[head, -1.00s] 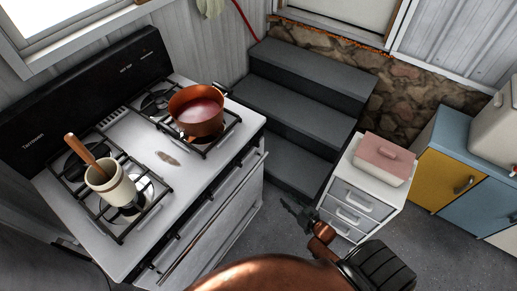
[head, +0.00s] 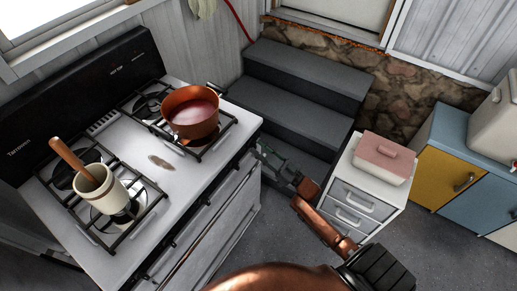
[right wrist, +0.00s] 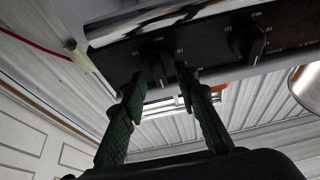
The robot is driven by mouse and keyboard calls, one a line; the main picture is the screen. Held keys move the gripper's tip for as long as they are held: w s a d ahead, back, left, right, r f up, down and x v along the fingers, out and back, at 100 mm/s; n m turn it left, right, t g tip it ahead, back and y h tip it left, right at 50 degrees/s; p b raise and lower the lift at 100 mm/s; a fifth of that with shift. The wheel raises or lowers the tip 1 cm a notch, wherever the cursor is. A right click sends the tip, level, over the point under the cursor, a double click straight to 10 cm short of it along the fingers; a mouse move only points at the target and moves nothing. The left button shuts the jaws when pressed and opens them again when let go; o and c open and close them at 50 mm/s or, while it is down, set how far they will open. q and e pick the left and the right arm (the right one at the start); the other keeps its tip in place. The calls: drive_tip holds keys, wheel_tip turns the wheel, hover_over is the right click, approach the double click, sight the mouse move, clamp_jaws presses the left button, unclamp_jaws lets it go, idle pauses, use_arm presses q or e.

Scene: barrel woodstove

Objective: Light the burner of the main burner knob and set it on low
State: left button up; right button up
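The white stove (head: 170,190) stands at the left of the head view, with dark knobs on its front edge, small and partly hidden there. In the right wrist view, a dark knob (right wrist: 161,68) sits on the black front panel, and a second knob (right wrist: 254,43) is to its right. My right gripper (right wrist: 166,80) is open, its green fingertips just below and either side of the first knob. I cannot tell whether they touch it. In the head view this gripper (head: 268,152) is at the stove's front right corner. My left gripper is out of view. I see no flame.
A copper-coloured pot (head: 177,108) and a cream pot (head: 108,199) with a wooden handle stand on the burners. Dark steps (head: 300,92) lie behind my right gripper. A white drawer unit (head: 352,195) with a pink-lidded box (head: 388,155) is close to the right arm.

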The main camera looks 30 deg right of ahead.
drive_tip(key=shift+w+a+r, duration=0.1)
drive_tip(key=shift+w+a, duration=0.05)
drive_tip(key=shift+w, duration=0.15)
drive_tip(key=shift+c, duration=0.3)
clamp_jaws()
